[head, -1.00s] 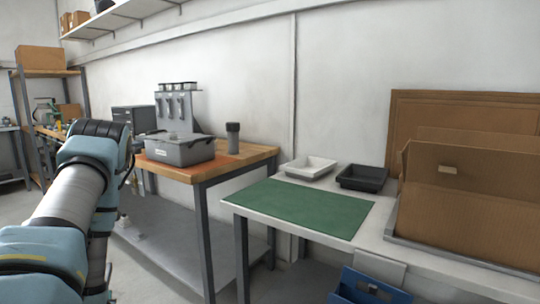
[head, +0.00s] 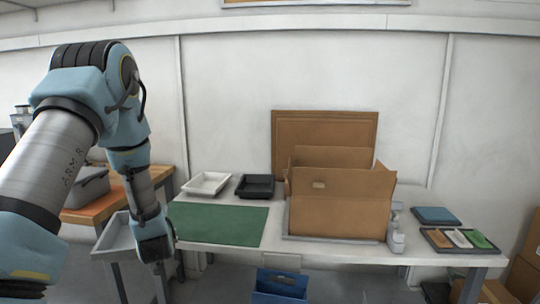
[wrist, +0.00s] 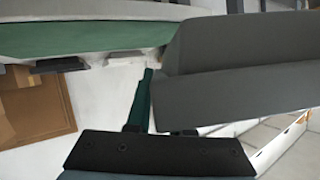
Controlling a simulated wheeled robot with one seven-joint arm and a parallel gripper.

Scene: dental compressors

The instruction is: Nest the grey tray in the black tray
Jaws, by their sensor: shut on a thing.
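The black tray (head: 255,192) sits on the light table behind the green mat, between a white tray and a cardboard box. It looks empty. My gripper (head: 152,250) is shut on the grey tray (head: 117,240), which hangs in the air left of the table's front left corner. In the wrist view my gripper's fingers (wrist: 160,115) are at the edge of the grey tray (wrist: 245,60), which fills the upper right. The black tray shows there as a dark strip (wrist: 60,65) beyond the green mat. The exact finger contact is partly hidden.
The white tray (head: 207,183) stands left of the black tray. The green mat (head: 218,225) is bare. The open cardboard box (head: 338,205) stands right of the black tray. A blue bin (head: 280,287) is below the table front. A grey bin (head: 88,187) sits on the wooden bench.

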